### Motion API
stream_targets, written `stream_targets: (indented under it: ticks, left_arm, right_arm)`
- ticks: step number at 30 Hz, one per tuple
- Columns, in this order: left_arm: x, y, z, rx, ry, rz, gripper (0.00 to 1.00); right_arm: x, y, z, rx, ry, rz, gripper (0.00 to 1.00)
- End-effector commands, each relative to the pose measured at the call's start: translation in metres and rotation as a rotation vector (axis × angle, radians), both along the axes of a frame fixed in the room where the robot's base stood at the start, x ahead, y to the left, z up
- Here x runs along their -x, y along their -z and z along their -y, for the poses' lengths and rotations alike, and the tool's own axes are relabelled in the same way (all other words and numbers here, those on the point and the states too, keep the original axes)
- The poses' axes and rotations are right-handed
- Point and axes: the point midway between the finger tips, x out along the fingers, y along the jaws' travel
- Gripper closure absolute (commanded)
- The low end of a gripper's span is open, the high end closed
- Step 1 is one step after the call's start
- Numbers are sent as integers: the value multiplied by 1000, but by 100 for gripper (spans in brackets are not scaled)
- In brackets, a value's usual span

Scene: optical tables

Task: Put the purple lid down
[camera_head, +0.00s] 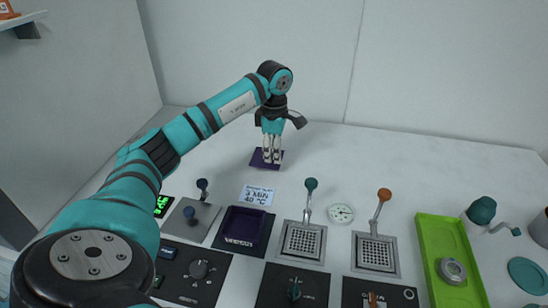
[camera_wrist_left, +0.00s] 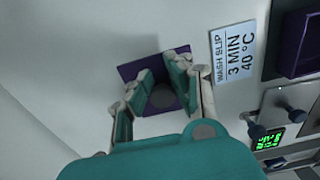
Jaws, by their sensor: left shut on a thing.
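The purple lid (camera_head: 257,158) is a flat square plate at the back of the white table, below my left gripper (camera_head: 272,157). It also shows in the left wrist view (camera_wrist_left: 132,71), with a dark round knob (camera_wrist_left: 162,96) at its middle. The left gripper points down and its fingers (camera_wrist_left: 163,80) are shut on the knob. The lid lies level, at or just above the table top; I cannot tell whether it touches. My right gripper is not in view.
A wash slip (camera_head: 257,195) lies in front of the lid, and a dark purple open box (camera_head: 243,229) is set further forward. Levers with grated plates (camera_head: 304,242), a dial (camera_head: 341,213) and a green tray (camera_head: 426,235) stand to the right. The table around the lid is clear.

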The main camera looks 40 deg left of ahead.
Motion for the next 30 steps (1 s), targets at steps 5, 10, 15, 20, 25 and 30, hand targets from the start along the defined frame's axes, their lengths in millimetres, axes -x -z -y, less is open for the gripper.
stream_targets:
  ticks: [5, 10, 15, 20, 25, 30]
  left_arm:
    - [-7, 3, -6, 0, 1, -1, 100]
    - [-6, 22, -6, -1, 0, -5, 100]
    - [-6, 37, -7, -1, 0, 0, 100]
    - [-6, 37, -7, -1, 0, 0, 100]
    - [-6, 40, -7, -2, 0, -1, 80]
    - [-6, 40, -7, -2, 0, -1, 58]
  right_arm:
    - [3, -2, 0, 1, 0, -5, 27]
    - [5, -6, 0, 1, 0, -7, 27]
    - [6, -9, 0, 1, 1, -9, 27]
    - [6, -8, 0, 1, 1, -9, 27]
    - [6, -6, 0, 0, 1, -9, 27]
    - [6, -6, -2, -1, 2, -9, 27]
